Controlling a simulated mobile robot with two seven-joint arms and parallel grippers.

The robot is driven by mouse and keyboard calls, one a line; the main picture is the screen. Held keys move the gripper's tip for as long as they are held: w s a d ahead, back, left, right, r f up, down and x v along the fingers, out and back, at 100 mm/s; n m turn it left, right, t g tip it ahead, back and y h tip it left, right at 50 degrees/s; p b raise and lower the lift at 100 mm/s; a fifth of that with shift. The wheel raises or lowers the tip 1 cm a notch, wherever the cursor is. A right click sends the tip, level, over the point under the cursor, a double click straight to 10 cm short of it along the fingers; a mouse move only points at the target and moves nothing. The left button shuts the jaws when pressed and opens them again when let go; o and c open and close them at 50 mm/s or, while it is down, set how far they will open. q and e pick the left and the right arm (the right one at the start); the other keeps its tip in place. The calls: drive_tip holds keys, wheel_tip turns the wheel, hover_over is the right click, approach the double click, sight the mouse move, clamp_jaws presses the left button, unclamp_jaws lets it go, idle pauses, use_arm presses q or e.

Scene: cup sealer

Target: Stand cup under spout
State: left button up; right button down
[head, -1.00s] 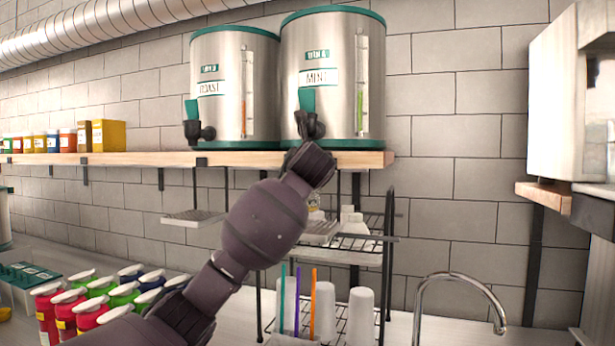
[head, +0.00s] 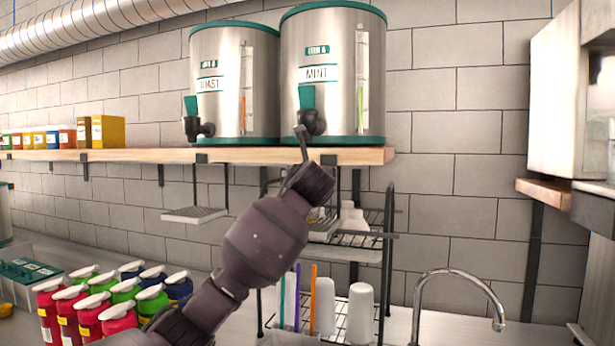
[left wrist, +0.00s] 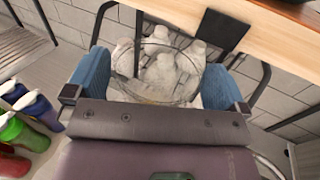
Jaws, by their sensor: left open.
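A clear cup (left wrist: 158,70) shows in the left wrist view, its round rim between the blue fingers of my left gripper (left wrist: 155,80). The gripper is open around the cup; I cannot tell whether a finger touches it. White bottles show through and behind the cup, and its base is hidden. In the head view my left wrist hides the cup and gripper fingers, below the dark spout (head: 312,122) of the mint tank (head: 340,75). The roast tank (head: 228,85) with its own spout (head: 197,129) stands to its left. My right gripper is in neither view.
The wooden shelf (head: 120,155) carries both tanks. A drip tray (head: 194,215) hangs under the roast spout. A wire rack (head: 388,235) with white cups (head: 361,310) and colored straws stands behind my arm. Several colored bottles (head: 118,312) crowd the lower left; a faucet (head: 455,275) stands right.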

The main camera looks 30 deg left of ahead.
use_arm(q)
drive_tip(key=shift+r, duration=0.1)
drive_tip(key=b+v, duration=0.2)
drive_tip(key=v, duration=1)
drive_tip(key=shift+b, duration=0.35)
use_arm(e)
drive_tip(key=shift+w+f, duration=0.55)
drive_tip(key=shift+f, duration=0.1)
